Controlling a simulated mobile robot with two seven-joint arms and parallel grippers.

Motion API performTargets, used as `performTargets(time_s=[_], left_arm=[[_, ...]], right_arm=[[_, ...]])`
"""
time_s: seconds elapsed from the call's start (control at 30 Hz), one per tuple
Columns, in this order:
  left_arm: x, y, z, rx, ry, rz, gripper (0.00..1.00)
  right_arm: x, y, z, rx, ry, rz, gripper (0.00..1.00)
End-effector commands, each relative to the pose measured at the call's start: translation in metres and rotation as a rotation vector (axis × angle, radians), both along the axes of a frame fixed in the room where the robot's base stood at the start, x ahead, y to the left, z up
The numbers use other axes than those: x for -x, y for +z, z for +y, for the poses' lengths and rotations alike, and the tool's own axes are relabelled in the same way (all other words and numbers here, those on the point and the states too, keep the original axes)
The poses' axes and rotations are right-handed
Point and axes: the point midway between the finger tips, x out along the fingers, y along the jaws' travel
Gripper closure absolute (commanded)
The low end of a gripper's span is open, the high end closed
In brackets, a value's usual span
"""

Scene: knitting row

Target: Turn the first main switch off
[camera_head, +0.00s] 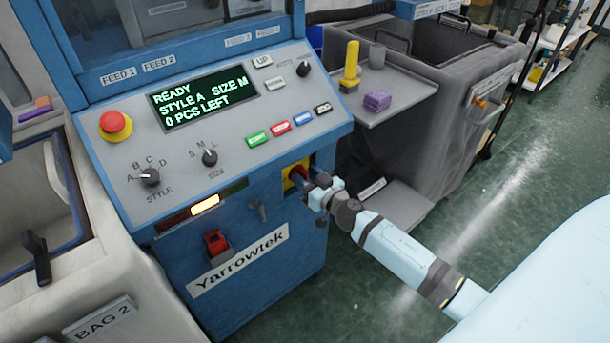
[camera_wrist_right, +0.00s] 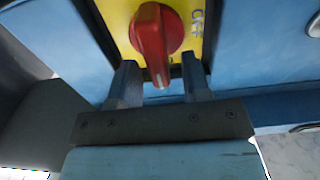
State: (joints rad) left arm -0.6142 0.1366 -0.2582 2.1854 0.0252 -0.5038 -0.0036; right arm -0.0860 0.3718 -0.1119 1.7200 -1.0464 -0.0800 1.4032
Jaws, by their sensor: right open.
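The main switch is a red rotary knob on a yellow plate (camera_head: 287,185), low at the right of the blue Yarrowtek machine's front. In the right wrist view the red knob (camera_wrist_right: 155,35) has its grip bar pointing down the picture, towards my gripper. Lettering on the yellow plate (camera_wrist_right: 195,40) is cut off and hard to read. My right gripper (camera_wrist_right: 160,72) is open, one finger on each side of the bar's lower end, with gaps visible. In the head view my right gripper (camera_head: 310,184) is at the switch and partly hides it. My left gripper is not in view.
The display (camera_head: 203,98) reads READY, STYLE A, SIZE M, 0 PCS LEFT. A red emergency button (camera_head: 115,124) and several buttons and dials are above. A yellow lamp (camera_head: 205,204) is lit. A side shelf (camera_head: 400,97) with small items and a grey bin (camera_head: 440,120) stand right.

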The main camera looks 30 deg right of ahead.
Motion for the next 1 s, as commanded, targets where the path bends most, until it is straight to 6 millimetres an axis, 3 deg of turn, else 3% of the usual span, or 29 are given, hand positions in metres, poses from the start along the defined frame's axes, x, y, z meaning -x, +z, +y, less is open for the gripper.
performTargets(time_s=[0.4, 0.47, 0.6, 1.0], left_arm=[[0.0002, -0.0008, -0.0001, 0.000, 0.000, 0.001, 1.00], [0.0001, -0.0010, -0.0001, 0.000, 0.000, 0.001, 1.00], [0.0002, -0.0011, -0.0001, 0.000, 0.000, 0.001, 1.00], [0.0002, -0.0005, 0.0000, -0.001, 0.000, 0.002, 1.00]], right_arm=[[-0.0097, 0.0000, 0.0007, 0.000, -0.001, 0.000, 0.56], [-0.0096, 0.0000, 0.0007, 0.000, 0.000, 0.000, 0.68], [-0.0095, 0.0000, 0.0007, 0.000, 0.000, 0.000, 1.00], [-0.0093, 0.0000, 0.0020, 0.048, 0.000, -0.004, 1.00]])
